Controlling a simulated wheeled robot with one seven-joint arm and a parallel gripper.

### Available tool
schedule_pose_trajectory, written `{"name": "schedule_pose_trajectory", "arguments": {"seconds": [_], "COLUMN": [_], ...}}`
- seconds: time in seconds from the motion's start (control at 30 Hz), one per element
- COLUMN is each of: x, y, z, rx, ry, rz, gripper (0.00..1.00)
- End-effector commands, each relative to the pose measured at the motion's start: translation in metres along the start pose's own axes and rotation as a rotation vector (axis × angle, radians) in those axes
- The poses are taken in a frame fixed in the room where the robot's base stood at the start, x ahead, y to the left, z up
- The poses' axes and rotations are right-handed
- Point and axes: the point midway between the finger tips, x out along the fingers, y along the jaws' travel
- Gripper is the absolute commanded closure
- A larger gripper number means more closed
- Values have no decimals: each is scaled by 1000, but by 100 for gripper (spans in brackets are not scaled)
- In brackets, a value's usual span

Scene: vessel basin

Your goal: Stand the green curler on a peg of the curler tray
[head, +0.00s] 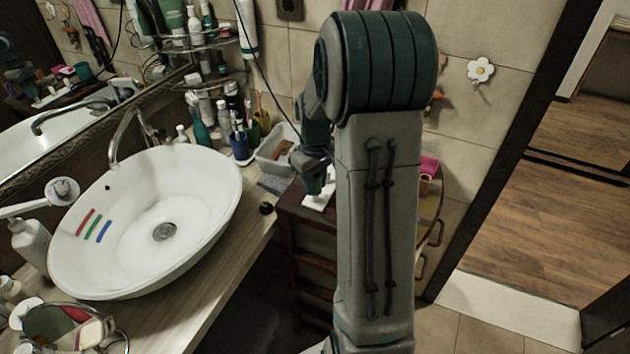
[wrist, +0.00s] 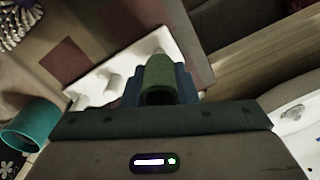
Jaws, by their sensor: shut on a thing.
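The green curler (wrist: 158,76) is held between the blue fingers of my gripper (wrist: 157,90) in the wrist view, its hollow end facing the camera. The white curler tray (wrist: 95,90) lies beyond it, with a pale peg just left of the curler. The curler overlaps the tray in this view; I cannot tell the gap between them. In the head view my gripper (head: 314,182) is over the small dark wooden stand by the wall, and a bit of the white tray (head: 318,198) shows beneath it. The curler is not distinguishable there.
A teal cup (wrist: 30,125) stands left of the tray, and a bristled brush (wrist: 15,25) lies at upper left. The white basin (head: 200,185) is on the counter at left, with red, green and blue strips inside. A clear bin (head: 277,150) stands behind my gripper.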

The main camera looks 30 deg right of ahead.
Motion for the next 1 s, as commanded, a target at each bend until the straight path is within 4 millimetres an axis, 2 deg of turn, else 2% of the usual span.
{"name": "schedule_pose_trajectory", "arguments": {"seconds": [1.0], "x": [30], "y": [0], "z": [0], "rx": [0], "ry": [-1], "rz": [0], "gripper": [95]}}
